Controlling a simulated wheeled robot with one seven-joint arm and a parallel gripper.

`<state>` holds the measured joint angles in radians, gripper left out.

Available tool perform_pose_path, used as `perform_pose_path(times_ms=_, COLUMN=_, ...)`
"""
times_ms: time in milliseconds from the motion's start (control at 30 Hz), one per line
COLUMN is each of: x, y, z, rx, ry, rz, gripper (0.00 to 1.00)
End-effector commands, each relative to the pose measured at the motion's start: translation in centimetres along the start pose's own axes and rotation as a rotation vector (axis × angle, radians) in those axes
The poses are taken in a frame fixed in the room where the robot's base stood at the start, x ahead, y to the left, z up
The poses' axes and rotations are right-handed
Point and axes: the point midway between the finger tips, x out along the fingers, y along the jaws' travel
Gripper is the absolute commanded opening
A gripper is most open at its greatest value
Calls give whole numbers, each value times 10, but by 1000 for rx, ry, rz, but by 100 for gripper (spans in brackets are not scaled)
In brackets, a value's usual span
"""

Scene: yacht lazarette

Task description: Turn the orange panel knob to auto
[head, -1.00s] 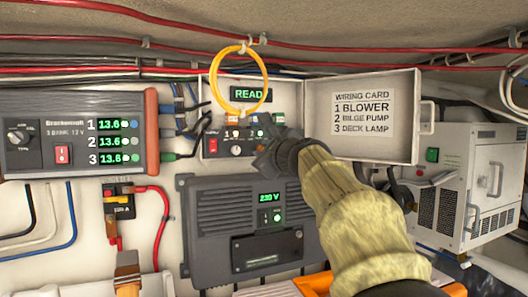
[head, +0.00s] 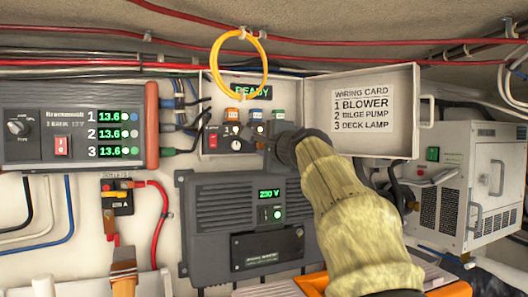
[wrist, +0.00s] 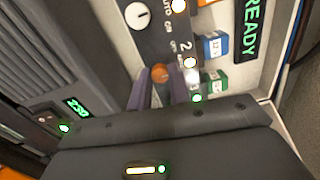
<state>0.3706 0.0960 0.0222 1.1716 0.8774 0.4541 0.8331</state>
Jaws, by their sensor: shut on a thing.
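The control panel (head: 222,144) sits in the open box under the green READY display (head: 250,92). My gripper (head: 268,150) reaches its lower right part from the right and hides what it holds there. In the wrist view a small round orange knob (wrist: 160,73) sits between the two fingers of my gripper (wrist: 160,90), which are shut on it. Its pointer direction is not clear. A white knob (wrist: 137,15) is apart on the same panel, with lettering beside it, partly cut off, that seems to read Auto, Off and On.
Orange, blue (head: 255,115) and green (head: 278,115) tags are above the panel switches. A red rocker (head: 213,141) is at its left. The grey 230 V unit (head: 200,225) is just below. The wiring card door (head: 360,140) stands open at right.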

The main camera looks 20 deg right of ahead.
Motion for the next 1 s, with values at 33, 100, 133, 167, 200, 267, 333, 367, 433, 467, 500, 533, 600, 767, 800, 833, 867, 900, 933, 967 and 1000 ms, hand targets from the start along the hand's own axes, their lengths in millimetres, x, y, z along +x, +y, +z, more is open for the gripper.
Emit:
perform_pose_path(times_ms=33, x=1, y=4, z=0, rx=-20, ry=-2, rz=5, gripper=0)
perform_pose_path(times_ms=100, x=1, y=4, z=0, rx=-47, ry=-2, rz=6, gripper=0)
perform_pose_path(times_ms=133, x=1, y=4, z=0, rx=-56, ry=-2, rz=6, gripper=0)
perform_pose_path(times_ms=167, x=1, y=4, z=0, rx=-63, ry=-2, rz=6, gripper=0)
perform_pose_path(times_ms=200, x=1, y=4, z=0, rx=-72, ry=-2, rz=6, gripper=0)
perform_pose_path(times_ms=267, x=1, y=3, z=0, rx=-82, ry=-2, rz=7, gripper=0)
perform_pose_path(times_ms=333, x=1, y=3, z=0, rx=-89, ry=-2, rz=7, gripper=0)
perform_pose_path(times_ms=367, x=1, y=3, z=0, rx=-90, ry=-2, rz=7, gripper=0)
perform_pose_path(times_ms=433, x=1, y=3, z=0, rx=-91, ry=-2, rz=7, gripper=0)
perform_pose_path(times_ms=467, x=1, y=3, z=0, rx=-91, ry=-2, rz=7, gripper=0)
perform_pose_path(times_ms=500, x=1, y=3, z=0, rx=-91, ry=-2, rz=7, gripper=0)
perform_pose_path(times_ms=533, x=1, y=3, z=0, rx=-90, ry=-2, rz=8, gripper=0)
perform_pose_path(times_ms=600, x=1, y=3, z=0, rx=-90, ry=-2, rz=8, gripper=0)
perform_pose_path(times_ms=767, x=1, y=3, z=0, rx=-89, ry=-2, rz=7, gripper=39)
perform_pose_path(times_ms=800, x=1, y=3, z=0, rx=-89, ry=-2, rz=6, gripper=41)
perform_pose_path(times_ms=833, x=1, y=3, z=0, rx=-89, ry=-2, rz=6, gripper=41)
perform_pose_path(times_ms=867, x=1, y=2, z=0, rx=-89, ry=-2, rz=5, gripper=41)
perform_pose_path(times_ms=900, x=1, y=2, z=0, rx=-89, ry=-1, rz=5, gripper=41)
perform_pose_path(times_ms=933, x=1, y=2, z=0, rx=-89, ry=-1, rz=4, gripper=41)
perform_pose_path(times_ms=967, x=0, y=2, z=0, rx=-89, ry=-1, rz=4, gripper=41)
perform_pose_path(times_ms=1000, x=0, y=2, z=0, rx=-89, ry=-1, rz=4, gripper=41)
